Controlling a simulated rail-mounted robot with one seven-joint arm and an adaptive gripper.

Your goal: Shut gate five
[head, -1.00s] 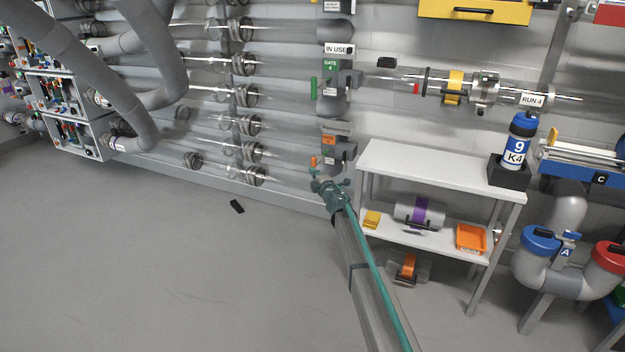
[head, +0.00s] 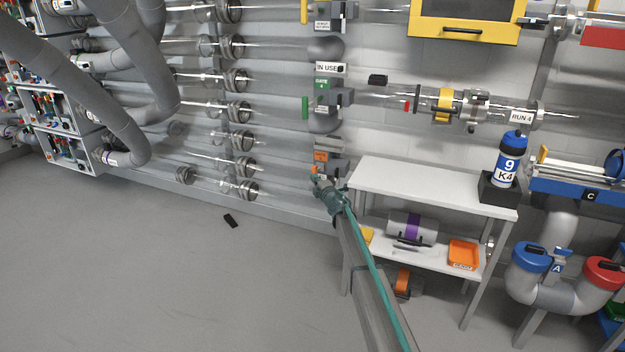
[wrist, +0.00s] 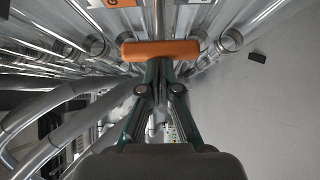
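The gate with the orange plate (head: 320,156) is the lowest on the column in the head view; its lettering is too small to read there. Its small orange handle (head: 313,170) sticks out just below the plate. In the wrist view the orange handle (wrist: 160,49) is a bar lying crosswise at my fingertips. My dark green gripper (head: 318,179) is right at the handle. In the wrist view its fingers (wrist: 160,65) come together at the tips, against or just short of the bar. Whether they touch it cannot be told. The bar does not appear gripped.
The green gate 4 (head: 322,92) sits above, with an IN USE tag (head: 330,67). A white shelf table (head: 430,186) stands close on the right of my arm. Clear tubes (head: 275,165) run left along the wall. A black object (head: 230,220) lies on open floor.

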